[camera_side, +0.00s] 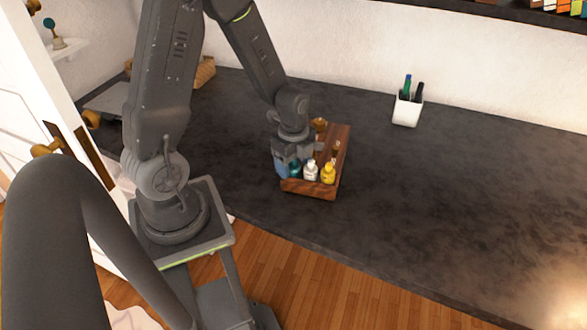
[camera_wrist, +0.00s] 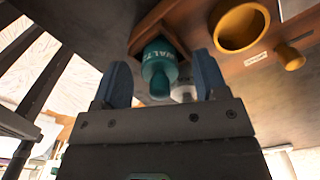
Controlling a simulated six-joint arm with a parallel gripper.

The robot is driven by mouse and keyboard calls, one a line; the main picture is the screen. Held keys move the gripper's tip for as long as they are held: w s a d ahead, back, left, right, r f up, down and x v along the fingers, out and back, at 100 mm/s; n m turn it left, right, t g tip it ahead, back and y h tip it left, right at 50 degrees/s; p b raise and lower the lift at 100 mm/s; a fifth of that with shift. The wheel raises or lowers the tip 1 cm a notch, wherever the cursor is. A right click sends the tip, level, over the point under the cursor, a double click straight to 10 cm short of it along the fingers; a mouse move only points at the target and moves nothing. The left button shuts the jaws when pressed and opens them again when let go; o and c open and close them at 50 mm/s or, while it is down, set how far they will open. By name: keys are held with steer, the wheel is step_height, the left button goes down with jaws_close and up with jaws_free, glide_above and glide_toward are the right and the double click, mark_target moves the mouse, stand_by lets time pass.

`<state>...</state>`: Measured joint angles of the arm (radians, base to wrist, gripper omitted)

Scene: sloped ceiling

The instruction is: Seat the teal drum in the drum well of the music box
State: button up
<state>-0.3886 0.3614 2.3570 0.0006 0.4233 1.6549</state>
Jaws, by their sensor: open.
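The teal piece (camera_wrist: 160,68), a small bottle-like drum with pale lettering, stands at the front left corner of a wooden box (camera_side: 310,188). In the side view the teal piece (camera_side: 295,168) shows beside a white bottle (camera_side: 311,171) and a yellow bottle (camera_side: 328,173). My gripper (camera_wrist: 160,80) is open, with its blue fingers on either side of the teal piece; I cannot tell whether they touch it. The box's wooden frame (camera_wrist: 147,30) shows behind the piece. A brass cup (camera_wrist: 242,27) sits farther along the box. I cannot make out a drum well.
A white cup (camera_side: 407,109) with pens stands at the back of the dark counter (camera_side: 450,190). The counter right of the box is clear. A small brass knob (camera_wrist: 290,57) and a white label (camera_wrist: 255,59) show on the wood.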

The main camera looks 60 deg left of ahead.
steer(key=shift+f, duration=0.2)
steer(key=c, duration=1)
steer(key=shift+c, duration=0.2)
steer(key=shift+r, duration=0.15)
